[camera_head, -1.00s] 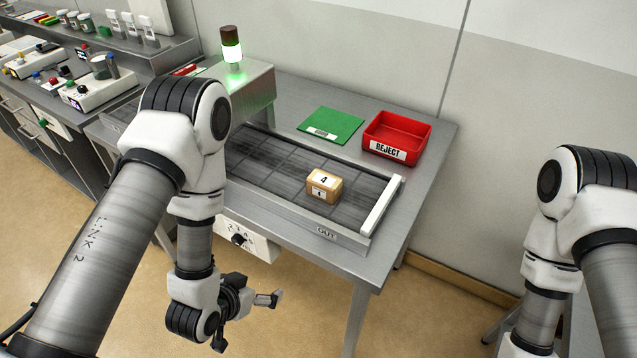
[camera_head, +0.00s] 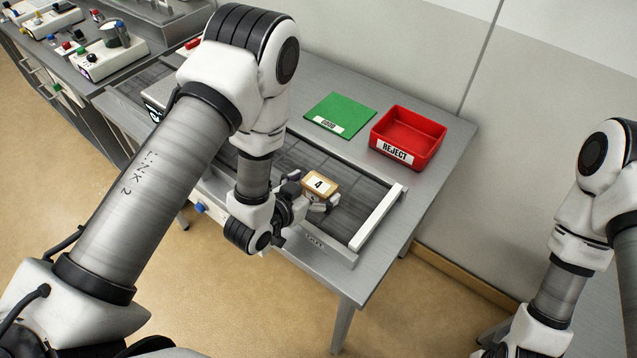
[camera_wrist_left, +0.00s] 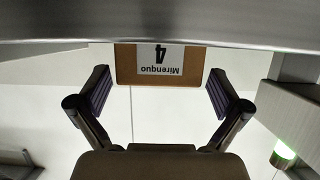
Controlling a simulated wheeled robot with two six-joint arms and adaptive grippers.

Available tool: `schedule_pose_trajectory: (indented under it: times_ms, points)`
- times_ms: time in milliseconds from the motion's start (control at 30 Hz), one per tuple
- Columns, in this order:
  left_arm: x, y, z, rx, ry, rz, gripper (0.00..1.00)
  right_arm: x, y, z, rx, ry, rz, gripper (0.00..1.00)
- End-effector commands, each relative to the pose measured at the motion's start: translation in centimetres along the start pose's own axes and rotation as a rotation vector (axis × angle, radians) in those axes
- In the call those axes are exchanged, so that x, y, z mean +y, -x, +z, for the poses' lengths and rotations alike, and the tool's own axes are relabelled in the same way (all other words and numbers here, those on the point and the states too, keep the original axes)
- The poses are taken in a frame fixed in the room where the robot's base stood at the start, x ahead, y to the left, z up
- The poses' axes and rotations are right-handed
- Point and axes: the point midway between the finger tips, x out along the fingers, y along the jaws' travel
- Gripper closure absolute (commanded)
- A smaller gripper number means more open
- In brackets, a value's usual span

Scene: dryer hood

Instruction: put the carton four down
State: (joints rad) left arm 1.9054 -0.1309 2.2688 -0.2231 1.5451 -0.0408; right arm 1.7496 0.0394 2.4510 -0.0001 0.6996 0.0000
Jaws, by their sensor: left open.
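The carton four (camera_head: 320,184), a small brown box with a white label reading 4, is at the out end of the grey conveyor belt (camera_head: 352,205). My left gripper (camera_head: 309,193) is at the near side of the carton with its fingers spread to either side of it. In the left wrist view the carton (camera_wrist_left: 160,66) appears upside down between the open fingers (camera_wrist_left: 160,95), with a gap on each side.
A green mat (camera_head: 341,112) marked GOOD and a red REJECT bin (camera_head: 408,135) lie behind the belt. The bin looks empty. A white stop bar (camera_head: 377,217) crosses the belt end. A lit green lamp (camera_wrist_left: 284,151) shows in the left wrist view.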

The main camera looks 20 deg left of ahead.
Motion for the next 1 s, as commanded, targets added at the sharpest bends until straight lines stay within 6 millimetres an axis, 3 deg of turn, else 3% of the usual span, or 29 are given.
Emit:
schedule_pose_trajectory:
  times_ms: [33,200,367,433,533,667,700,1000]
  points:
    - [0.1,-0.7,-0.7,0.001,-0.002,0.003,0.00,0.0,1.4,0.0,0.001,0.000,0.000,0.60]
    - [0.0,-2.9,-0.1,0.000,0.001,0.000,0.00,0.0,1.6,-0.1,0.002,-0.001,0.000,0.60]
    - [0.0,-3.0,0.0,0.000,0.000,0.000,0.00,0.0,1.4,-0.1,0.002,-0.001,0.000,0.60]
    - [0.0,-3.0,0.0,0.000,0.000,0.000,0.18,0.0,1.4,-0.1,0.002,-0.001,0.000,0.60]
    - [0.0,-3.0,0.0,0.000,0.000,0.000,0.53,0.0,1.4,-0.1,0.002,0.000,0.000,0.60]
    - [0.0,-3.0,0.0,-0.001,0.000,0.000,0.55,0.0,1.4,-0.1,0.002,-0.001,0.000,0.60]
    - [0.0,-3.0,0.0,0.000,0.000,0.000,0.62,0.0,1.4,-0.1,0.002,-0.001,0.000,0.60]
    - [0.0,-3.0,-0.4,0.000,0.000,0.000,0.62,0.0,1.7,-0.1,0.002,-0.001,0.000,0.60]
